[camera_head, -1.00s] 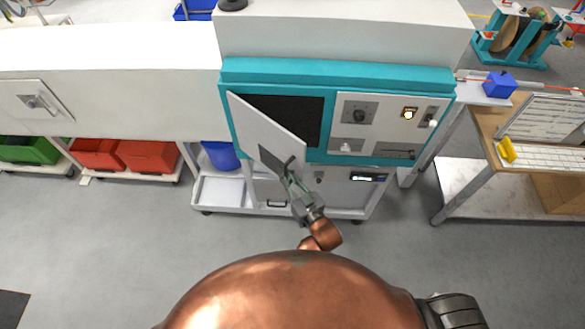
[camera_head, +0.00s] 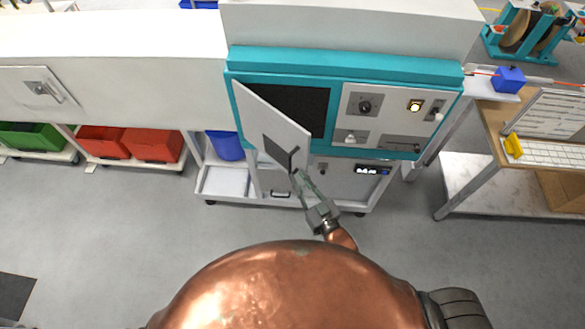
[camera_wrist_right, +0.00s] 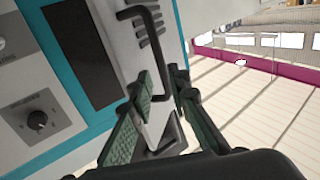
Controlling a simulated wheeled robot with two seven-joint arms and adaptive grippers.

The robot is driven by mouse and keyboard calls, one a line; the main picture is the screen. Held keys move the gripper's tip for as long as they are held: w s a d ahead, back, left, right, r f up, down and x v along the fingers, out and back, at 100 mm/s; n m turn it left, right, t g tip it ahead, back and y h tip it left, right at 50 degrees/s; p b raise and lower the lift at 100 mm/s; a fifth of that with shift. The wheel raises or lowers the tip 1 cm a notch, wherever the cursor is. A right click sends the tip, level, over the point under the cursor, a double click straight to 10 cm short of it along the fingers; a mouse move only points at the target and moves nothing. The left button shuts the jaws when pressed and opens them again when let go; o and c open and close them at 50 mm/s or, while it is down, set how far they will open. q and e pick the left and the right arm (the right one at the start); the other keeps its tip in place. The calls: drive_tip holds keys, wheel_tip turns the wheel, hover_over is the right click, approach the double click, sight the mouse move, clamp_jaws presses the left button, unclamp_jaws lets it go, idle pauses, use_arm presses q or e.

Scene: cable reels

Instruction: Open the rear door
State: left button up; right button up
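A grey-white door (camera_head: 285,130) on the teal-framed cabinet (camera_head: 345,65) stands partly open, swung out from its left side. A dark opening (camera_head: 302,108) shows behind it. My right gripper (camera_head: 297,174) is at the lower free edge of this door, by its dark handle (camera_head: 294,157). The fingers partly hide the door there. My left gripper does not show.
A second, shut hatch (camera_head: 40,88) with a latch is on the white housing at left. Knobs and switches (camera_head: 365,105) fill the cabinet's right panel. Red bins (camera_head: 150,146) and a blue bin (camera_head: 226,146) stand below. A wooden-topped table (camera_head: 500,118) is at right. The floor in front is clear.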

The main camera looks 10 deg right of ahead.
drive_tip(key=v, duration=0.5)
drive_tip(key=shift+s, duration=0.1)
